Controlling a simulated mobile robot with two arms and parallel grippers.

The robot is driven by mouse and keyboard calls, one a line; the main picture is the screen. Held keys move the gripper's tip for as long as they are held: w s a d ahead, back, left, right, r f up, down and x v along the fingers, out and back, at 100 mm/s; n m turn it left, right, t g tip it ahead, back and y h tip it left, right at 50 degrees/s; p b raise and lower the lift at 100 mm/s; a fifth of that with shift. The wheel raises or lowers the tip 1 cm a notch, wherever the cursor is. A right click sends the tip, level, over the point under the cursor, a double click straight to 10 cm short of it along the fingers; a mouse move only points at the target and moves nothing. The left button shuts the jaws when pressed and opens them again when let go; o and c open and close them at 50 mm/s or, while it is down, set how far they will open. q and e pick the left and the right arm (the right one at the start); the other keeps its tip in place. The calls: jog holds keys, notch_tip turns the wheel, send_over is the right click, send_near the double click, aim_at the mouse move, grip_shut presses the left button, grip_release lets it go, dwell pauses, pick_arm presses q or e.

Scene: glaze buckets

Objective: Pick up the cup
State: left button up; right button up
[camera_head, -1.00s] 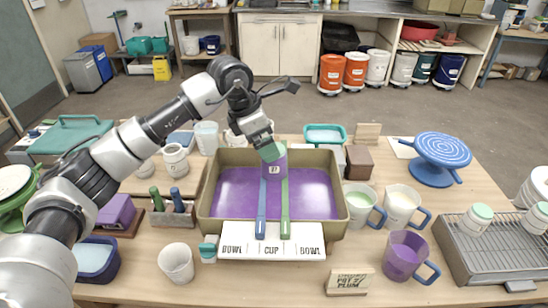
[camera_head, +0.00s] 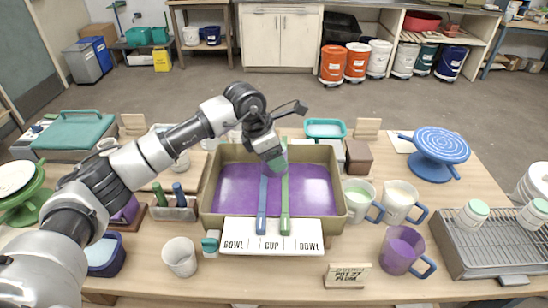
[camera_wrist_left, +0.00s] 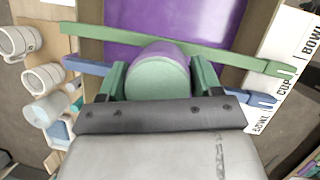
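In the left wrist view, a cup (camera_wrist_left: 157,78) with a pale green end and a purple side sits between the two green fingers of my left gripper (camera_wrist_left: 160,82), which touch it on both sides. In the head view my left gripper (camera_head: 276,160) points down over the tan basin (camera_head: 211,205) of purple glaze (camera_head: 236,190), by its back edge. The cup is hard to make out there against the purple. My right gripper is not in view.
Blue tongs (camera_head: 262,212) and green tongs (camera_head: 285,205) lie across the basin toward the BOWL/CUP sign (camera_head: 240,236). A white cup (camera_head: 180,258), a purple mug (camera_head: 400,248) and two pale mugs (camera_head: 358,196) stand around it. A drying rack (camera_head: 480,250) is at right.

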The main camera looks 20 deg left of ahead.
pick_arm(q)
jog(key=c, duration=0.4)
jog(key=shift+o, duration=0.2)
jog(key=shift+r, duration=0.15)
